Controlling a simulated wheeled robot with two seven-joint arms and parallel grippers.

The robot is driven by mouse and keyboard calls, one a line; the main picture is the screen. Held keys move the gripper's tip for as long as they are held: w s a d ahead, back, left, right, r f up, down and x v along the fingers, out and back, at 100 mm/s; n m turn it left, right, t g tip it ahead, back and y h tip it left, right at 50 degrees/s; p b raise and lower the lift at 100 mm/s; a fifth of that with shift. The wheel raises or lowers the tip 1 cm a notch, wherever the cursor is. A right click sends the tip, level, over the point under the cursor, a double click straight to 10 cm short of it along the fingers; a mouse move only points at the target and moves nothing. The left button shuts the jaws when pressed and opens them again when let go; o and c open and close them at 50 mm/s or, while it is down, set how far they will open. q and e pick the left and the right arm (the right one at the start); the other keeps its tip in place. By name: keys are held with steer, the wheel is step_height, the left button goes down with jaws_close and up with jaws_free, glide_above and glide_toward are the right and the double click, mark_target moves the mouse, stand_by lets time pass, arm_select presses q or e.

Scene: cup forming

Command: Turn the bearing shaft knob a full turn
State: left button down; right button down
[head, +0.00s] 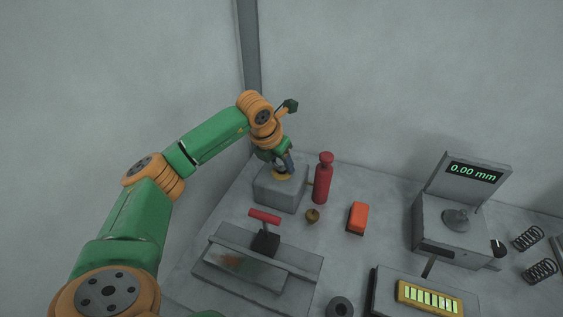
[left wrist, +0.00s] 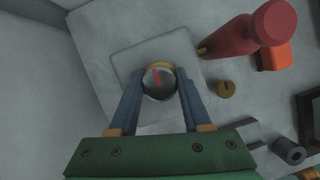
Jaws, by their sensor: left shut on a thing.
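The bearing shaft knob (left wrist: 158,84) is a round dark grey knob with a red pointer line on top, seen in the left wrist view. It sits in a yellow ring (left wrist: 165,65) on a grey block (head: 279,191). My left gripper (left wrist: 159,90) is shut on the knob, with one blue finger on each side of it. The red line points up and slightly left in the left wrist view. In the head view my left gripper (head: 284,168) comes down from above and largely hides the knob. My right gripper is in neither view.
A red bottle (head: 323,178) stands close right of the block. A small brass piece (head: 312,215) and an orange block (head: 358,218) lie nearby. A red-handled fixture (head: 265,238) is in front. A gauge reading 0.00 mm (head: 474,172) and springs (head: 528,238) are at right.

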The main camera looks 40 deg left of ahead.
arm_select(q)
steer(key=n+y, duration=0.1)
steer(key=n, duration=0.4)
steer(key=shift+y, duration=0.4)
steer(key=n+y, duration=0.1)
steer(key=n, duration=0.1)
steer(key=n+g+b, duration=0.1)
steer(key=n, duration=0.2)
steer(key=shift+w+g+y, duration=0.1)
steer(key=shift+g+y, duration=0.2)
steer(key=shift+y, duration=0.1)
steer(key=n+g, duration=0.1)
steer(key=n, duration=0.4)
steer(key=shift+r+n+g+y, duration=0.15)
steer(key=shift+n+g+y, duration=0.25)
steer(key=n+g, duration=0.1)
steer(key=n, duration=0.2)
steer(key=shift+d+n+g, duration=0.1)
steer(key=shift+n+g, duration=0.2)
steer(key=shift+n, duration=0.4)
